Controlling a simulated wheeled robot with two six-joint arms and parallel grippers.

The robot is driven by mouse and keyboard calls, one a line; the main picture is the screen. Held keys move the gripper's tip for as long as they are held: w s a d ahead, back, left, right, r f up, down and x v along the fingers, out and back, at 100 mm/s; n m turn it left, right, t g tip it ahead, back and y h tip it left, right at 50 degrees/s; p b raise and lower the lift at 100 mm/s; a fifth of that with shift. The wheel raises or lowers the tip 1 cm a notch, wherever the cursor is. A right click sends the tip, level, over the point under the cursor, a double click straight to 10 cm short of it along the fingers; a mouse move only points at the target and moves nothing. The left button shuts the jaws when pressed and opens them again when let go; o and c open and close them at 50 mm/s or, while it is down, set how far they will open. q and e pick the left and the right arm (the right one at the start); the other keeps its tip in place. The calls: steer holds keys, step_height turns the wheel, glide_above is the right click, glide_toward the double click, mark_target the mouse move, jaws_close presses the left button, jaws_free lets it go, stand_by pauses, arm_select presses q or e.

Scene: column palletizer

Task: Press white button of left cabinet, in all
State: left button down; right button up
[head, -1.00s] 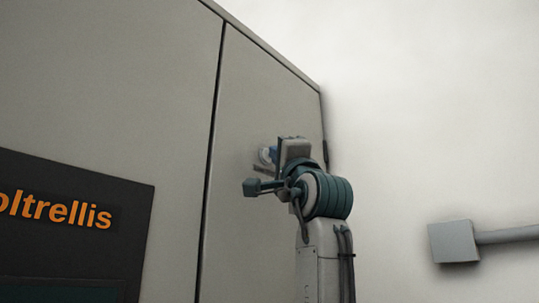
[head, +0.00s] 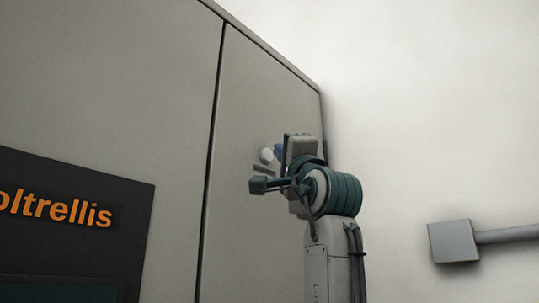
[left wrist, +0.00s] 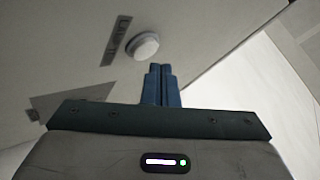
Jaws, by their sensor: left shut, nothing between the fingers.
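The white round button (head: 267,155) sits on the grey cabinet's right-hand panel (head: 245,90) in the head view, with a small dark label just below it. In the left wrist view the white button (left wrist: 142,46) is just left of and beyond the blue fingertips, and the label (left wrist: 117,38) lies left of it. My left gripper (head: 279,151) is right beside the button in the head view. Its fingers (left wrist: 161,70) are shut together and empty in the left wrist view. A gap appears between fingertips and button; its depth is unclear. My right gripper is not in view.
A dark sign with orange lettering (head: 70,210) is on the cabinet's left part. A grey box with a pipe (head: 454,242) is on the pale wall at right. A grey triangular shape (left wrist: 65,100) shows at left in the left wrist view.

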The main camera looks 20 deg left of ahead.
arm_select(q)
steer(key=d, duration=0.1)
steer(key=s+d+b, duration=0.1)
steer(key=d, duration=0.2)
steer(key=shift+s+d+b, duration=0.3)
steer(key=shift+s+b, duration=0.05)
steer(key=shift+b, duration=0.05)
steer(key=shift+a, duration=0.1)
stand_by(0.8)
